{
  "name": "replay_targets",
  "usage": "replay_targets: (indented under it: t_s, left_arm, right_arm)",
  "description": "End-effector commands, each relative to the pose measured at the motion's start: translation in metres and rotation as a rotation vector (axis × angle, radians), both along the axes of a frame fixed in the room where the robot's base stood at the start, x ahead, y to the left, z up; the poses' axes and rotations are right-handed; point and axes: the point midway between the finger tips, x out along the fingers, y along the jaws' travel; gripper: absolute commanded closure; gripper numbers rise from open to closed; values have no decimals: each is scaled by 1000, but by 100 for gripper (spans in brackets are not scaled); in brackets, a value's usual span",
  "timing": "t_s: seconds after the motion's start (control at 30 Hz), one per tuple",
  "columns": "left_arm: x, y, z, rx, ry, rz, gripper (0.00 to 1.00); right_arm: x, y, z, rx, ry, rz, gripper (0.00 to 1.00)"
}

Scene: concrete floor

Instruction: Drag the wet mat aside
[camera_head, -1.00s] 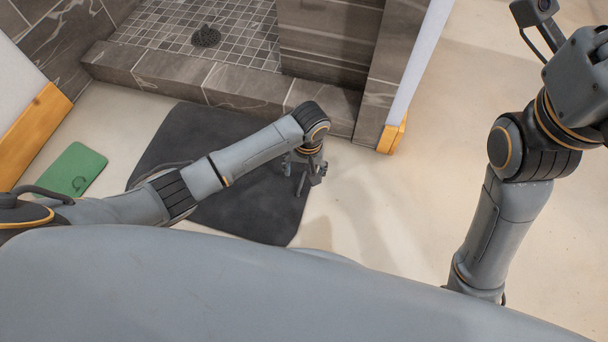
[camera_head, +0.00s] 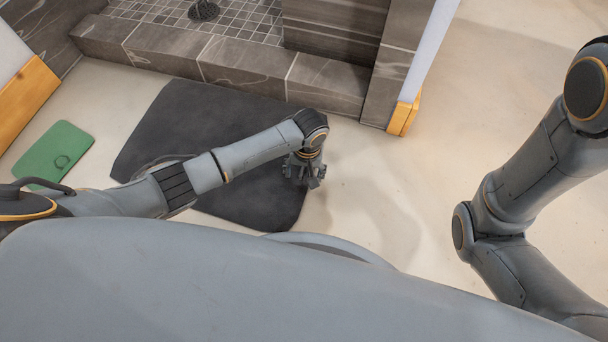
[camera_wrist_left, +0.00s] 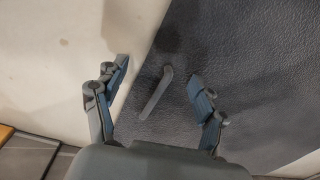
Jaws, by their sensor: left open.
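The dark grey mat (camera_head: 170,125) lies on the floor in front of the shower step in the head view. My left arm crosses above it. My left gripper (camera_head: 304,180) is at the mat's right edge, pointing down. In the left wrist view the gripper (camera_wrist_left: 158,72) is open, with the mat's edge running between its fingers. The textured mat (camera_wrist_left: 240,80) fills the right side there, with pale floor on the left. A small grey bent bar (camera_wrist_left: 156,92) shows between the fingers; I cannot tell what it is. My right gripper is out of view.
The tiled shower step (camera_head: 240,62) and a wall end with an orange base (camera_head: 403,118) stand behind the mat. A green mat (camera_head: 55,152) lies at the left, near an orange-based wall (camera_head: 25,95). The floor (camera_head: 400,195) right of the mat is clear.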

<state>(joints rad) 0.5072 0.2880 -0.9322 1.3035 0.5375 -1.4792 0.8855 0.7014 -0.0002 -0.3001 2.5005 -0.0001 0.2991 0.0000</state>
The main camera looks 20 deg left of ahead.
Motion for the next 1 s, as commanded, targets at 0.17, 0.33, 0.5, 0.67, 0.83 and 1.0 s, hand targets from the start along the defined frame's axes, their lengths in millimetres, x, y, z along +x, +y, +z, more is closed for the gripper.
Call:
replay_targets:
  t_s: [0.17,0.33,0.5,0.67,0.83,1.0]
  left_arm:
    - [0,0,-1,0,0,0,29]
    - [0,0,-1,0,0,0,37]
    - [0,0,-1,0,0,0,72]
    - [0,1,-2,3,1,1,100]
    - [-1,1,-3,1,0,1,100]
    - [-1,-2,-3,-5,-1,-1,100]
  right_arm:
    - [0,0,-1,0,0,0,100]
    - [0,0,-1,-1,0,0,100]
    - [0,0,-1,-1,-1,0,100]
    - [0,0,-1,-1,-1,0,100]
    - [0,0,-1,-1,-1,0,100]
    - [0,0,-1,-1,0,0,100]
